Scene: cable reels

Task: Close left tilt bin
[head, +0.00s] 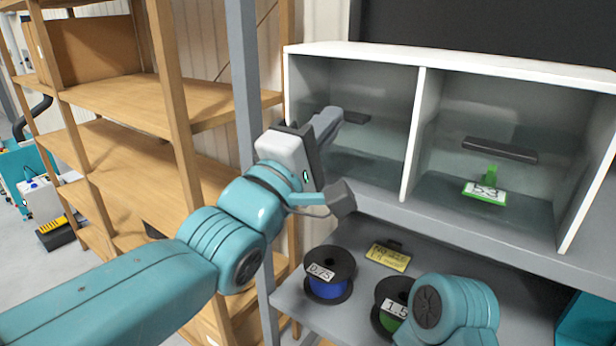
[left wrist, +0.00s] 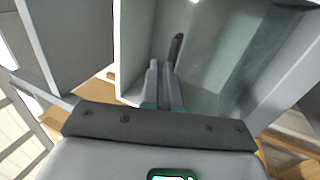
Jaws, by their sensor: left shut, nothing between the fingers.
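The left tilt bin (head: 375,157) is a see-through bin in the left half of a white cabinet, with a dark handle (head: 355,118) on its front. How far its front is tilted I cannot tell. My left gripper (head: 331,117) is shut and empty, its fingers pointing at the bin front just left of the handle. In the left wrist view the shut fingers (left wrist: 163,80) are in front of the clear bin panel, and the dark handle (left wrist: 176,48) shows just beyond their tips. Whether they touch it I cannot tell. My right gripper is out of view.
The right bin (head: 450,130) has its own dark handle (head: 500,150) and a green tag marked 53 (head: 485,193). Below stand a blue reel (head: 327,288), a green reel (head: 387,322) and a yellow label (head: 388,257). A wooden shelf (head: 140,100) is on the left.

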